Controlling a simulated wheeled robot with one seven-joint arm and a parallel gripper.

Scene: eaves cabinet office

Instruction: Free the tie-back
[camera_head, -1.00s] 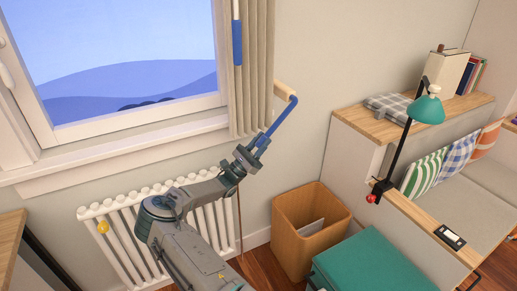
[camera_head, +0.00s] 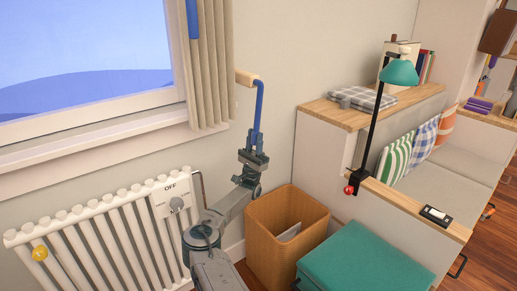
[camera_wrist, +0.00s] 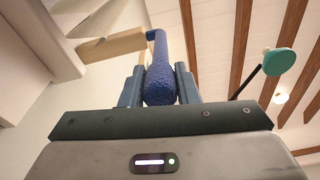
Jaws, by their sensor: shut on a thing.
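The tie-back, a blue strap (camera_head: 259,103), rises nearly upright from my gripper (camera_head: 252,147) to the end of a wooden peg (camera_head: 246,77) on the wall beside the curtain (camera_head: 207,70). In the wrist view my gripper (camera_wrist: 158,69) is shut on the strap's thick, textured lower part (camera_wrist: 158,88). The strap's top (camera_wrist: 154,35) bends left toward the tip of the pale peg (camera_wrist: 112,46). Whether it is still looped around the peg or only touches its end, I cannot tell. The curtain hangs straight, apart from the strap.
A white radiator (camera_head: 95,235) with a dial plate (camera_head: 173,196) stands under the window sill (camera_head: 100,145). A wooden bin (camera_head: 265,245) and a teal-topped seat (camera_head: 365,262) stand below and right. A teal lamp (camera_head: 401,72) is clamped to the bench ledge farther right.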

